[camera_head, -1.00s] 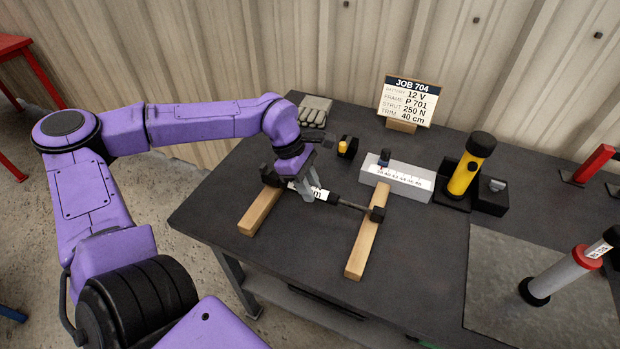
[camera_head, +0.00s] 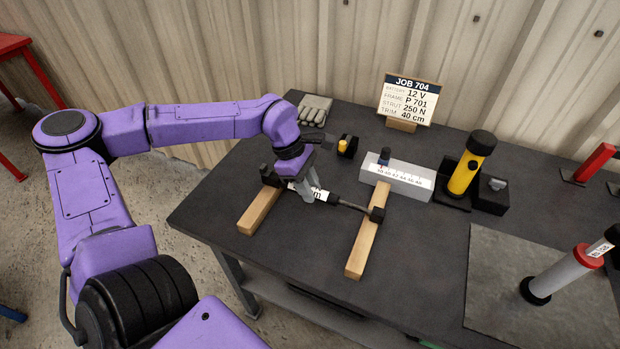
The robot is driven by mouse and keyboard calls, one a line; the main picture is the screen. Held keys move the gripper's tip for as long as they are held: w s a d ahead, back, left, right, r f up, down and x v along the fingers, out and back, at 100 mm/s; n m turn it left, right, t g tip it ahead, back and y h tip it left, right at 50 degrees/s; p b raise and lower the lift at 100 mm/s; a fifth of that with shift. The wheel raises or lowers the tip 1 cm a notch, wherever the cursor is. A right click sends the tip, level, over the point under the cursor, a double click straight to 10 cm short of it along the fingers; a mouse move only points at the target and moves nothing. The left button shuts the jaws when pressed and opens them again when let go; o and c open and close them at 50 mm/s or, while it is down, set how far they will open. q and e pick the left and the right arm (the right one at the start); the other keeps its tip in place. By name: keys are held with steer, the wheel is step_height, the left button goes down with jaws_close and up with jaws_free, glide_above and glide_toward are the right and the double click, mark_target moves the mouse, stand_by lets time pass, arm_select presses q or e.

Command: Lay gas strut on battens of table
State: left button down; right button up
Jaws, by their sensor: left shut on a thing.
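The gas strut (camera_head: 347,204) has a dark body with a white label, a thin rod and black end fittings. It spans the two wooden battens on the dark table (camera_head: 300,268). Its left end is at the far end of the left batten (camera_head: 259,211), and its right end is on the right batten (camera_head: 367,236). My left gripper (camera_head: 308,196) points down and is shut on the strut's body between the battens. Whether the strut bears fully on both battens is hard to tell. My right gripper is not in view.
A grey scale block (camera_head: 405,184), a yellow and black cylinder (camera_head: 470,170) and a job sign (camera_head: 407,100) stand behind. Grey gloves (camera_head: 315,110) lie at the back left. A grey mat (camera_head: 530,300) with a red-collared cylinder (camera_head: 570,272) is at right.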

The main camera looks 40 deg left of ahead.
arm_select(q)
steer(key=shift+f, duration=0.15)
steer(key=c, duration=0.8)
jaws_free()
steer(key=v, duration=1)
steer(key=shift+a+r+b, duration=0.15)
steer(key=shift+r+b, duration=0.1)
steer(key=shift+b, duration=0.1)
